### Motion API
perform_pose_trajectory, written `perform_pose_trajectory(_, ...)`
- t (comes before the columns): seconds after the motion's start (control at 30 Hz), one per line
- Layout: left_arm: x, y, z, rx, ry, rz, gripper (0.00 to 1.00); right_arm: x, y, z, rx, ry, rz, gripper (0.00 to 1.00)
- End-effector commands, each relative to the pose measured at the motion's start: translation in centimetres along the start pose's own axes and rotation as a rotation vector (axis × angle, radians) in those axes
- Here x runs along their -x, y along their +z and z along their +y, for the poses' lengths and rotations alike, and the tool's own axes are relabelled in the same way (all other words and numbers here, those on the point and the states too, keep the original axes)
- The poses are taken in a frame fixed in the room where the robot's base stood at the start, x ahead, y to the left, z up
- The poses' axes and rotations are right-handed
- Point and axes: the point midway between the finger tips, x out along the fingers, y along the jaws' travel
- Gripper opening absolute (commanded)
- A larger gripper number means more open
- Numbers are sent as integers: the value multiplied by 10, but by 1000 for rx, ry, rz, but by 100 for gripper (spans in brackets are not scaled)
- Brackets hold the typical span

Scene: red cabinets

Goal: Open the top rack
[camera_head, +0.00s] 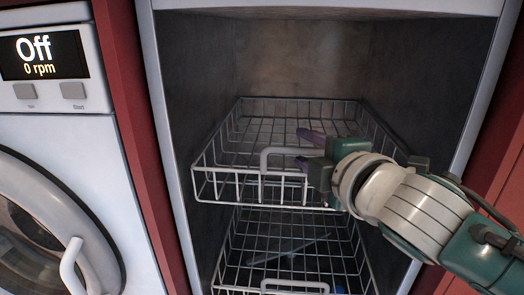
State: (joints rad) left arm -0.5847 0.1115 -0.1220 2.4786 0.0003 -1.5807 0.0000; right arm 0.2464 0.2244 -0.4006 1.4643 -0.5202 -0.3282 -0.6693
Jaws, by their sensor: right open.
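The top rack (215,172), a white wire basket, sits inside the open dishwasher cavity and looks empty. Its white bar handle (283,151) rises at the front edge. My right gripper (304,149) is open at the right end of this handle, with its purple finger-like tips pointing left, one above and one below the bar's level. I cannot tell whether they touch the handle. The gripper body hides the rack's front right corner. My left gripper is not in view.
The lower wire rack (232,252) sits below, with its own handle (295,285) and a thin item inside. A washing machine (45,135) showing "Off" stands at left. Red cabinet panels (125,90) flank the grey cavity frame (165,120). The cavity's upper part is free.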

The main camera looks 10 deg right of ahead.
Motion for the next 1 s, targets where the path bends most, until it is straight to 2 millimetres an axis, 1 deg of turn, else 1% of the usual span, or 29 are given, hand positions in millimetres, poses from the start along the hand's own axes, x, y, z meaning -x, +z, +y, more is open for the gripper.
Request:
perform_pose_trajectory(0.03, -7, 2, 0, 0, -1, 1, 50, -8, 0, -3, 0, 1, 0, 45)
perform_pose_trajectory(0.2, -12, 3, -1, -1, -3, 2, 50, -21, 0, -2, -2, 0, -1, 45)
perform_pose_trajectory(0.53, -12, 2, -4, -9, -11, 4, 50, -23, 0, 0, -3, -1, 0, 44)
perform_pose_trajectory(0.9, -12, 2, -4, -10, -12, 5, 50, -23, 0, 0, -3, -1, -1, 2)
perform_pose_trajectory(0.93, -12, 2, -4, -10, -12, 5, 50, -23, 0, 0, -3, -1, -1, 0)
perform_pose_trajectory(1.0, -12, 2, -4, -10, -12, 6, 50, -23, 0, 0, -3, -1, -1, 0)
